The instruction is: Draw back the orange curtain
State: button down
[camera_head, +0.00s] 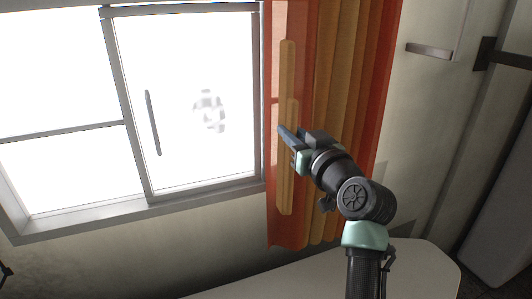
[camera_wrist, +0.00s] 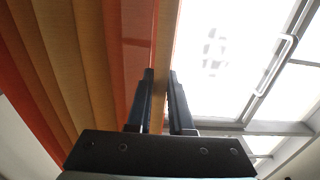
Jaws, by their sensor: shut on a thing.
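The orange curtain (camera_head: 345,65) hangs in folds of red-orange and tan at the right side of the window in the head view. It fills the left of the wrist view (camera_wrist: 75,50). A long upright wooden bar (camera_head: 287,75) runs along the curtain's left edge. The bar also shows in the wrist view (camera_wrist: 165,40). My gripper (camera_head: 283,131) is at about the bar's middle height. In the wrist view its two fingers (camera_wrist: 161,76) are on either side of the bar, shut on it. The exact contact at the fingertips is partly hidden.
A bright framed window (camera_head: 185,100) with a dark upright handle (camera_head: 153,122) is left of the curtain. A pale flat surface (camera_head: 420,270) lies below my arm. A wall fixture (camera_head: 430,50) and a dark bracket (camera_head: 485,54) are at the right.

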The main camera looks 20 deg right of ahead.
jog(key=shift+d, duration=0.8)
jog(key=c, duration=0.8)
grip_release()
jog(key=s+b, duration=0.1)
jog(key=s, duration=1.2)
jog(key=shift+a+b, duration=0.1)
jog(key=shift+b, duration=0.3)
